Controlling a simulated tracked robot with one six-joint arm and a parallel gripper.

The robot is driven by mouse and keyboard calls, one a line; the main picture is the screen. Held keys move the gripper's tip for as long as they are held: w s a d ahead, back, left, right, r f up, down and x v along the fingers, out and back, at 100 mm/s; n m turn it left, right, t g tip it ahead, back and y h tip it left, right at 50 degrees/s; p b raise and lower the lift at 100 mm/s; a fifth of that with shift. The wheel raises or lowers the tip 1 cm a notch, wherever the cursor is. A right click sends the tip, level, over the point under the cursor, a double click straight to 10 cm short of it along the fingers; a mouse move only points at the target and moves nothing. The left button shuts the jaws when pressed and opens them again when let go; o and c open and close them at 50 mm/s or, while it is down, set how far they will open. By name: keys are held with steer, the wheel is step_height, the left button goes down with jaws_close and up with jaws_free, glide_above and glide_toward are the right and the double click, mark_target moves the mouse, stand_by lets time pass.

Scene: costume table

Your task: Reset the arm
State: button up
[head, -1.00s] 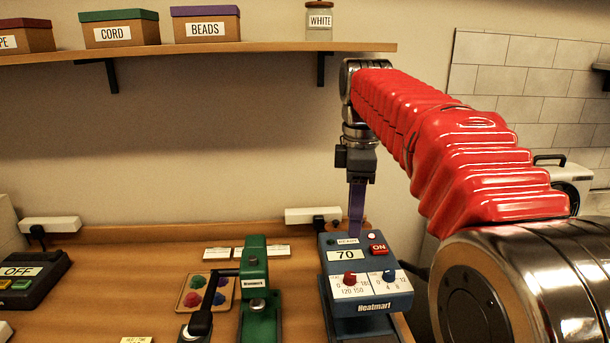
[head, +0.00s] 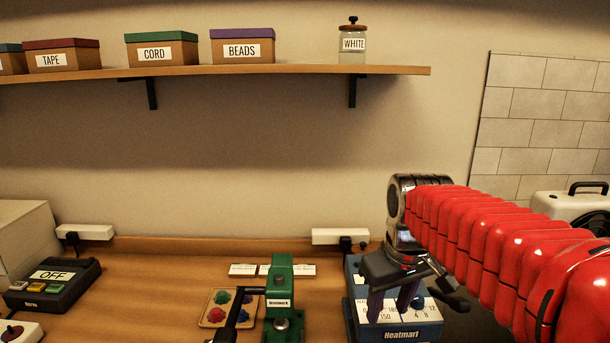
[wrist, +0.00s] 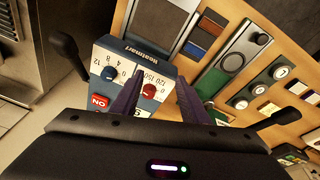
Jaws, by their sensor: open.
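My gripper (head: 395,300) hangs from the red arm in front of the blue Heatmart box, at the right of the table in the head view. Its two purple fingers are apart with nothing between them. In the wrist view the fingers (wrist: 155,100) also stand apart over the box. The blue Heatmart box (head: 425,331) has a white scale panel and is partly hidden by my gripper. The wrist view shows its red knob (wrist: 149,91), blue knob (wrist: 109,73) and red ON button (wrist: 99,101).
A black OFF unit (head: 60,292) is at far left. The shelf (head: 300,70) above holds boxes and a WHITE jar (head: 353,45).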

steer(key=s+f+m+t, duration=0.3)
steer(key=s+f, duration=0.1)
steer(key=s, duration=1.1)
steer(key=shift+s+f+m, duration=0.2)
steer(key=shift+s+m, duration=0.1)
steer(key=shift+d, duration=0.1)
